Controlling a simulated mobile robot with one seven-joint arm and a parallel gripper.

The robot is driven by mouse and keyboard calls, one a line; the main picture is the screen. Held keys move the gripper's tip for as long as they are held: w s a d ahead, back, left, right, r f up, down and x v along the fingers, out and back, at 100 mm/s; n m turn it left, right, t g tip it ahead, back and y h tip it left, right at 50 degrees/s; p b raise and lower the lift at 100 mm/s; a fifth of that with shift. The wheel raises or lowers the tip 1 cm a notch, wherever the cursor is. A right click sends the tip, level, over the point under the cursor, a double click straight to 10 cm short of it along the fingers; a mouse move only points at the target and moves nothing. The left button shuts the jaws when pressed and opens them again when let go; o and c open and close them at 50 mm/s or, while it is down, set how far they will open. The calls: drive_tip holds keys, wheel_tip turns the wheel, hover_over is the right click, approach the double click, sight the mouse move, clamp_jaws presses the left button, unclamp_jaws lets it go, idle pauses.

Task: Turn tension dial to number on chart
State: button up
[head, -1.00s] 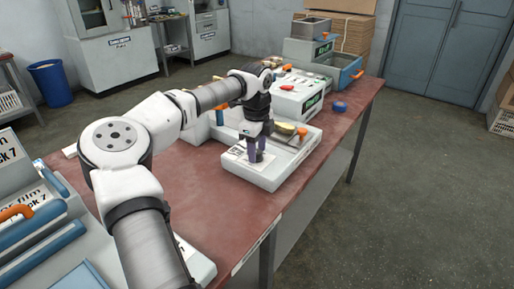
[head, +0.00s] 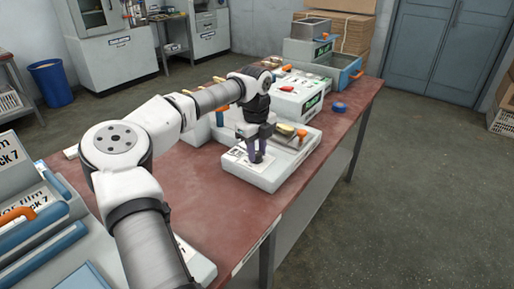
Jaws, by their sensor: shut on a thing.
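A pale grey machine base (head: 268,181) stands on the red-brown bench. A white printed sheet, seemingly the chart (head: 238,160), lies on its near left part; its print is too small to read. My gripper (head: 257,159) points down onto the base just right of the sheet. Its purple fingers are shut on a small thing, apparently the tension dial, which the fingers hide. I cannot read the dial's setting. A yellow piece (head: 285,129) and an orange knob (head: 302,134) sit on the base behind the gripper.
A grey-white machine with a green label (head: 312,103) and a blue-trimmed machine (head: 345,76) stand farther along the bench. A blue roll (head: 339,107) lies near the right edge. A machine with an orange handle (head: 18,214) is at the left. The front bench surface (head: 215,215) is bare.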

drive_tip(key=m+p, duration=0.1)
drive_tip(key=m, duration=0.4)
idle(0.5)
drive_tip(key=o, duration=1)
drive_tip(key=shift+c, duration=0.2)
drive_tip(key=shift+r, duration=0.1)
wheel_tip(320, 180, up, 14)
drive_tip(key=shift+a+b, duration=0.25)
drive_tip(key=shift+b, duration=0.2)
drive_tip(key=shift+f, duration=0.2)
